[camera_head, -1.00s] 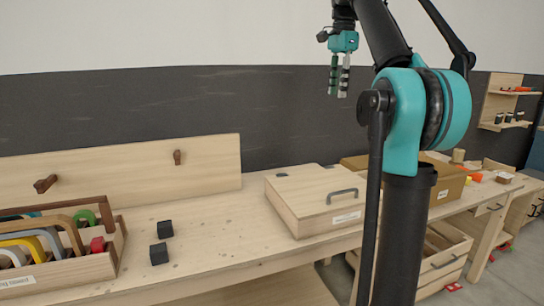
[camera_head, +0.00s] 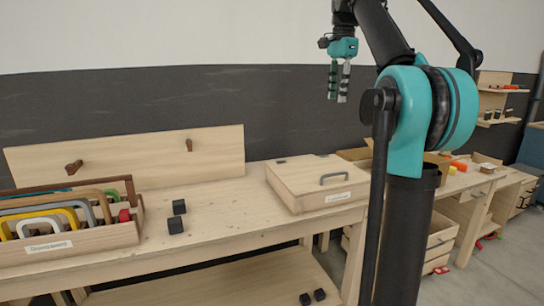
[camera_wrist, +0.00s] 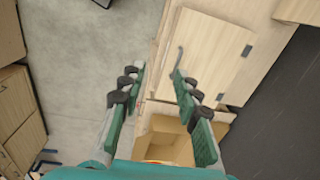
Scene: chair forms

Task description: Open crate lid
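The wooden crate (camera_head: 296,190) stands on the workbench with its flat lid (camera_head: 309,174) closed. The lid has a dark grey bar handle (camera_head: 333,178) near its front edge. The crate lid also shows in the wrist view (camera_wrist: 208,54), with the handle (camera_wrist: 179,56) at its left edge. My gripper (camera_head: 338,101) hangs high above the bench, fingers pointing down, apart from the crate. In the wrist view my gripper (camera_wrist: 158,70) has its two fingers spread with nothing held between them.
A low backboard with pegs (camera_head: 130,160) stands behind. An open cardboard box (camera_wrist: 163,137) is beside the crate. Bare bench top (camera_head: 225,215) lies left of the crate.

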